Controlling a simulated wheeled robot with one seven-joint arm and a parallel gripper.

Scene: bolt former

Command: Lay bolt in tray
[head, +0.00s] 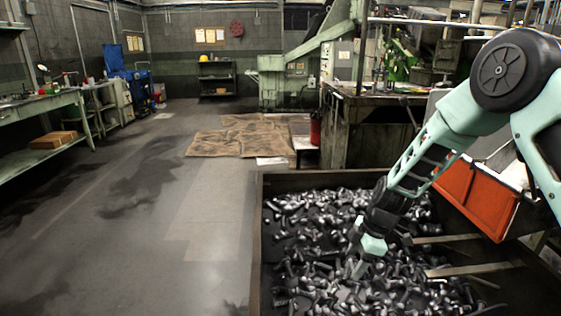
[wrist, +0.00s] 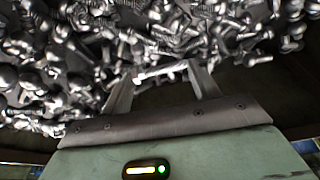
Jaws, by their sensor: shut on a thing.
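A grey metal bolt (wrist: 160,72) lies crosswise between the two fingertips of my gripper (wrist: 160,76) in the wrist view. My gripper is shut on it. In the head view my gripper (head: 358,266) points down inside a large dark-walled tray (head: 256,240), over a heap of many loose bolts. The held bolt cannot be told from the heap there. In the wrist view the loose bolts (wrist: 70,45) fill the far side, beyond the fingertips. I cannot tell whether the held bolt touches them.
Flat bars (head: 475,269) cross the right part of the tray. An orange panel (head: 475,195) stands just right of the tray, under my arm. A machine (head: 375,130) stands behind. The floor (head: 130,220) to the left is open, and brown sheets (head: 235,138) lie farther back.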

